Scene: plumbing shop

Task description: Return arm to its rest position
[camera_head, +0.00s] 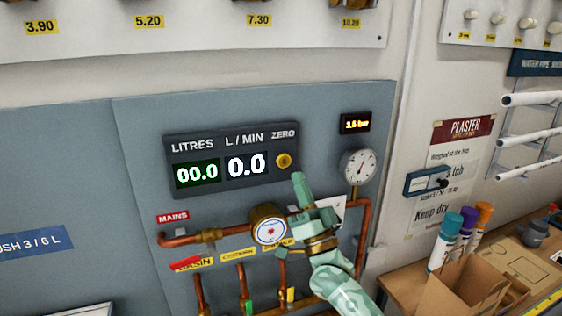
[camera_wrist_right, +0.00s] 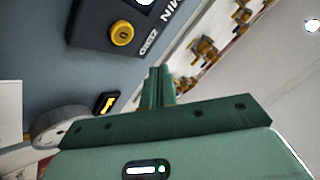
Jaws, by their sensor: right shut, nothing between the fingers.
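My right gripper (camera_head: 299,186) is in front of the blue-grey panel, just below and right of the round yellow ZERO button (camera_head: 284,160). Its green fingers are together and hold nothing. In the right wrist view the shut fingers (camera_wrist_right: 159,86) point at the panel, with the ZERO button (camera_wrist_right: 122,33) up and left of them, clearly apart. The dark meter display (camera_head: 232,158) reads 00.0 litres and 0.0 L/min. My right forearm comes up from the bottom edge and hides part of the pipework. My left gripper is not in view.
A pressure gauge (camera_head: 358,166) is right of the gripper on a copper pipe. A round brass meter (camera_head: 269,228) sits close to my gripper's left. A red-handled valve (camera_head: 186,263) is lower left.

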